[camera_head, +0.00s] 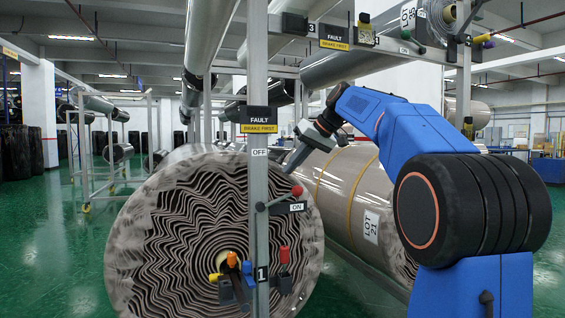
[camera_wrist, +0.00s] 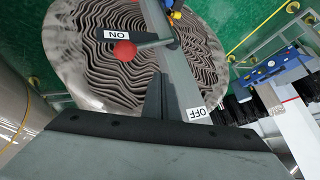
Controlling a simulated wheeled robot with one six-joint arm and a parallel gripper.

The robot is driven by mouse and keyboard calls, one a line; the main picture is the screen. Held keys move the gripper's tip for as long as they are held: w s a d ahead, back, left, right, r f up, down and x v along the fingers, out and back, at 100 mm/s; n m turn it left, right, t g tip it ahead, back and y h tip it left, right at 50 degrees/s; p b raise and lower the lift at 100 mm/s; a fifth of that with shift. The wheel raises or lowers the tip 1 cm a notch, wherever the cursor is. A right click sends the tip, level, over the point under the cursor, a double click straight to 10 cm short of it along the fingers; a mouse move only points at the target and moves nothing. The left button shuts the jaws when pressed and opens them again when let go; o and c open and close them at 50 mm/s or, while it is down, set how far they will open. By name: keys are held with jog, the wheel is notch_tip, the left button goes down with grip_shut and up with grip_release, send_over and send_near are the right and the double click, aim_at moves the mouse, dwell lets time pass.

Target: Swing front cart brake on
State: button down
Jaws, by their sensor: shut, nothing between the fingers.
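The front cart brake lever is a grey arm with a red knob (camera_head: 297,190), pivoted on the front cart's grey post (camera_head: 258,90). It points right and slightly up, with the knob just above the ON label (camera_head: 297,207). The OFF label (camera_head: 260,152) is higher on the post. In the wrist view the red knob (camera_wrist: 125,50) lies beside the ON label (camera_wrist: 117,35), and the OFF label (camera_wrist: 196,113) is near the fingers. My gripper (camera_head: 289,170) is shut and empty, above the knob and apart from it. It also shows in the wrist view (camera_wrist: 158,80).
A large wrapped roll (camera_head: 180,235) stands behind the post, and a second roll (camera_head: 345,190) lies to its right. A FAULT BRAKE FIRST sign (camera_head: 258,119) is on the post. Coloured handles (camera_head: 232,262) sit low on it. Green floor (camera_head: 50,260) is open at left.

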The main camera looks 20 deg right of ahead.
aim_at(297, 188)
jog(key=shift+d+f+m+y, duration=0.3)
jog(key=shift+d+f+y, duration=0.5)
jog(key=shift+d+f, duration=0.5)
jog(key=shift+d+f+m+y, duration=0.3)
jog(key=shift+d+f+y, duration=0.5)
jog(key=shift+d+f, duration=0.5)
jog(key=shift+f, duration=0.2)
jog(key=shift+a, duration=0.1)
